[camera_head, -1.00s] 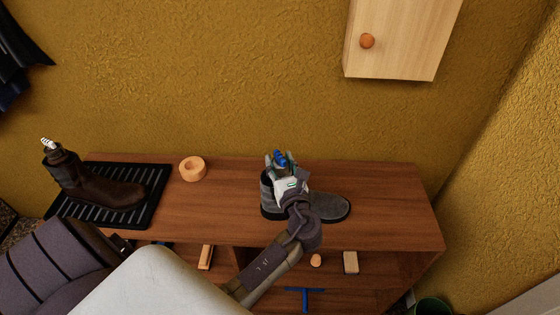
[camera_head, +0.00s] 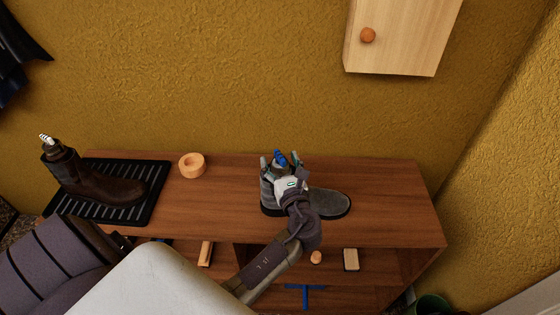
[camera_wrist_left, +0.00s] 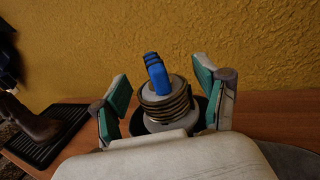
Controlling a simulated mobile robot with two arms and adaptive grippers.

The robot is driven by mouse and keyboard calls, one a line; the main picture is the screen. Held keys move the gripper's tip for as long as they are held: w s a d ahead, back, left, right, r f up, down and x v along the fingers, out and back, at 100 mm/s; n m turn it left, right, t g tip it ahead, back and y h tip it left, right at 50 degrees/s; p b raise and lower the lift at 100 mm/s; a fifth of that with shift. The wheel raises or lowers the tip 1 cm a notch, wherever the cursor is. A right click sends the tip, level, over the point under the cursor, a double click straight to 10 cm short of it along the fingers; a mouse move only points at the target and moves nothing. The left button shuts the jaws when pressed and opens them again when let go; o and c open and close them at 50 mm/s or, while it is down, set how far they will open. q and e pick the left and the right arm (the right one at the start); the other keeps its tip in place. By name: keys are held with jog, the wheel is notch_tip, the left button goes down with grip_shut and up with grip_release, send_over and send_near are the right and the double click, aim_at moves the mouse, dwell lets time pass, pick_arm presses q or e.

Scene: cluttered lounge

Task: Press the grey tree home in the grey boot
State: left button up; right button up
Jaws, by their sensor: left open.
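The grey boot (camera_head: 331,203) stands upright on the wooden bench, its toe pointing right. The grey tree (camera_wrist_left: 165,105) has a blue handle on top and ringed coils around its grey body. It sits in the boot's opening with the handle and coils showing above the dark rim; its lower part is hidden. The blue handle also shows in the head view (camera_head: 280,157). My left gripper (camera_head: 284,166) is open over the boot. In the left wrist view its two fingers stand apart on either side of the tree, with gaps showing. My right gripper is not in view.
A brown boot (camera_head: 108,190) with a white-topped piece in it stands on a black ribbed tray (camera_head: 148,188) at left. A wooden ring (camera_head: 192,165) lies between tray and grey boot. The bench top (camera_head: 395,205) right of the boot is clear. A cabinet (camera_head: 405,35) hangs above.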

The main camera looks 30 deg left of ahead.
pick_arm(q)
jog(key=v, duration=1.2)
